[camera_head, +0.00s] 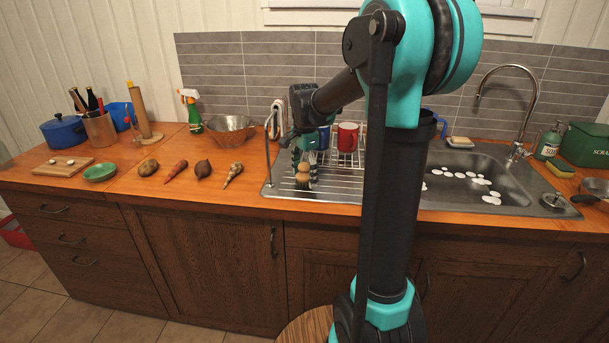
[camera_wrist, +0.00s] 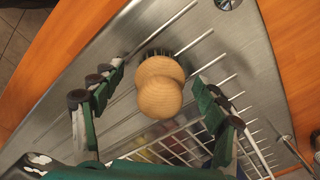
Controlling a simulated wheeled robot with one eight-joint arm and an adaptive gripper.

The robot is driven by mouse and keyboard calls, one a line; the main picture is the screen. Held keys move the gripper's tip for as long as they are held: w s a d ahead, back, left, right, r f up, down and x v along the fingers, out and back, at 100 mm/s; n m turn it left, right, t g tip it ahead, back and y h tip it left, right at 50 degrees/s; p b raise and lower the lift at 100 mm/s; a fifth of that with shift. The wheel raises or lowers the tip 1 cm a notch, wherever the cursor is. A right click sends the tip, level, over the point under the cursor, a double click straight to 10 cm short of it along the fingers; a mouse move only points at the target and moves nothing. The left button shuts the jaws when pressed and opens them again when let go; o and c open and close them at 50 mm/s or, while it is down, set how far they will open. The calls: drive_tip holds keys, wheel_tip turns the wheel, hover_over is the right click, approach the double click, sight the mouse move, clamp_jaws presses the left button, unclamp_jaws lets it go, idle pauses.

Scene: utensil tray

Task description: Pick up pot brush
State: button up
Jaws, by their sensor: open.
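The pot brush (camera_wrist: 160,88) has a round pale wooden knob and body with dark bristles showing at its far edge. It stands on the metal drainboard beside the sink, and in the head view the pot brush (camera_head: 303,173) shows at the front of the drying rack. My gripper (camera_wrist: 158,98) is open, with one finger on each side of the knob and a visible gap on both sides. In the head view my gripper (camera_head: 304,165) hangs down over the brush. The wrist view looks down from above, so the height between fingertips and brush is hard to judge.
The wire drying rack (camera_head: 345,172) surrounds the area, with a red mug (camera_head: 348,137) behind. The sink (camera_head: 470,180) is to the right. Vegetables, including a carrot (camera_head: 176,171), lie on the counter to the left. A metal colander (camera_head: 230,130) stands behind them.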

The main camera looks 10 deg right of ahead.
sight(305, 163)
drive_tip(key=shift+f, duration=0.2)
drive_tip(key=c, duration=1.3)
drive_tip(key=shift+r, duration=0.1)
wheel_tip(305, 163, up, 20)
drive_tip(key=shift+f, duration=0.1)
